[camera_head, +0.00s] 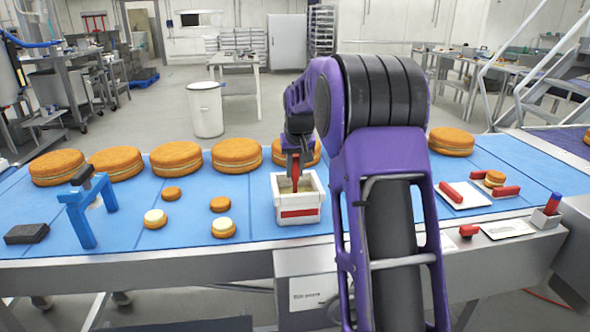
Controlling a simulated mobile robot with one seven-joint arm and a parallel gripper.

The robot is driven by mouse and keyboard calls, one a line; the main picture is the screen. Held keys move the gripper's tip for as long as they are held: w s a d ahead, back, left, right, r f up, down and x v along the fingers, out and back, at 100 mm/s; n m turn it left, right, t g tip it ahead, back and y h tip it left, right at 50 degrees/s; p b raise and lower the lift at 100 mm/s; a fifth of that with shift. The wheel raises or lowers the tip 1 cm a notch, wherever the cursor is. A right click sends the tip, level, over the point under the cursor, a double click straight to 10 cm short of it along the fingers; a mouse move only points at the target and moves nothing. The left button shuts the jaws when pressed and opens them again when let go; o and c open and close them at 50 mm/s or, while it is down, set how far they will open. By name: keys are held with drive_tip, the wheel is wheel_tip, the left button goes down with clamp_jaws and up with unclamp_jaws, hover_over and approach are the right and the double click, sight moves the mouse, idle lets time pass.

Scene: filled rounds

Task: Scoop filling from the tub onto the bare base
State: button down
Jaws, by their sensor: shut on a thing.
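A white tub (297,214) with a red label stands on the blue belt near the middle, with pale filling inside. My gripper (294,157) is above the tub, shut on a red-handled scoop (295,174) that points down into it. The scoop's lower end is hidden in the tub, so I cannot tell whether it carries filling. Left of the tub lie two small bare orange rounds, one farther left (172,193) and one nearer the tub (220,204). In front of them are two small rounds topped with pale filling, left (155,217) and right (223,227).
Large filled rounds (236,155) line the belt's far side. A blue stand (89,213) and a dark block (27,233) are at left. At right, a white tray (466,202) holds red bars and a small round. My arm hides the belt right of the tub.

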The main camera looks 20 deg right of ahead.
drive_tip(key=shift+r, duration=0.2)
drive_tip(key=shift+r+p, duration=3.45)
drive_tip(key=shift+r, duration=1.75)
